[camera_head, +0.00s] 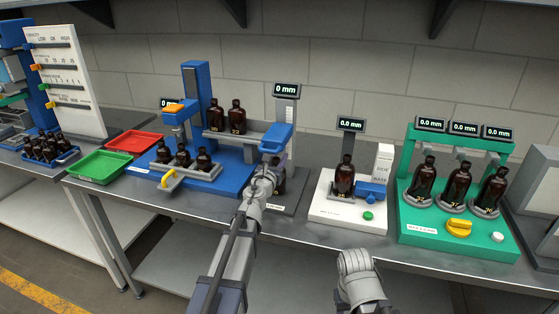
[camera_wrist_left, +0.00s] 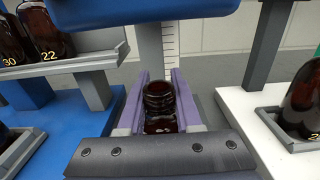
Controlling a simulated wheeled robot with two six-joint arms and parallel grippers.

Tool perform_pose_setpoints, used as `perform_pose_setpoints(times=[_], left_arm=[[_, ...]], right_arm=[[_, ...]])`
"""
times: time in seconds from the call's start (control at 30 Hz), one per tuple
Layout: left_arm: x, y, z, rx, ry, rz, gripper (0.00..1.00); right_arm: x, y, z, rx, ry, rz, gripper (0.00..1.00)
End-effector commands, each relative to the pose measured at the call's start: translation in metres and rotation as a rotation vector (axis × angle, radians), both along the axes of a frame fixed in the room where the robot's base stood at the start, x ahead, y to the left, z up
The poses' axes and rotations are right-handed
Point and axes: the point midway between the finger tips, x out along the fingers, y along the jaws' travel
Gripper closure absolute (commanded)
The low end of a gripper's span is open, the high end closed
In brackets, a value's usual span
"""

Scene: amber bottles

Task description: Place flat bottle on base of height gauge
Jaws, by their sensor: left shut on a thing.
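My left gripper (camera_head: 268,181) is shut on a dark amber bottle (camera_head: 281,186) at the height gauge. In the left wrist view the bottle's neck and shoulder (camera_wrist_left: 160,101) show upright between the purple fingers; its lower part is hidden. The height gauge (camera_head: 286,110) has a grey column, a display reading 0 mm and a blue slider (camera_head: 277,138) above the bottle. Its grey base (camera_head: 287,208) is partly hidden by my arm. I cannot tell whether the bottle touches the base. My right arm's end (camera_head: 357,270) is low in front of the bench; its fingertips do not show clearly.
A blue stand (camera_head: 232,181) with several bottles is left of the gauge. A white station (camera_head: 322,210) with one bottle is close on the right. A green station (camera_head: 410,220) with three bottles is beyond it. Red (camera_head: 135,142) and green (camera_head: 100,165) trays lie at left.

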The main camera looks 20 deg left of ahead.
Motion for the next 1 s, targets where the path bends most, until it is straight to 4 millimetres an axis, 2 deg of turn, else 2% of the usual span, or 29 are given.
perform_pose_setpoints(times=[0.07, 0.1, 0.33, 0.77, 1.0], left_arm=[[0.0, 0.0, -0.004, 0.0, 0.0, 0.0, 1.0], [0.0, 0.0, -0.003, 0.0, 0.0, 0.0, 0.64], [0.0, 0.0, -0.003, 0.0, 0.0, 0.0, 0.39], [0.0, 0.0, 0.003, 0.0, 0.0, 0.0, 0.37], [-0.034, 0.001, 0.001, 0.0, 0.0, 0.0, 0.37]], right_arm=[[0.0, 0.0, -0.004, 0.0, 0.0, 0.0, 0.5], [0.0, 0.0, -0.003, 0.0, 0.0, 0.0, 0.5], [0.0, 0.0, -0.003, 0.0, 0.0, 0.0, 0.5], [0.0, 0.0, 0.003, 0.0, 0.0, 0.0, 0.5], [0.0, 0.0, 0.001, 0.0, 0.0, 0.0, 0.5]])
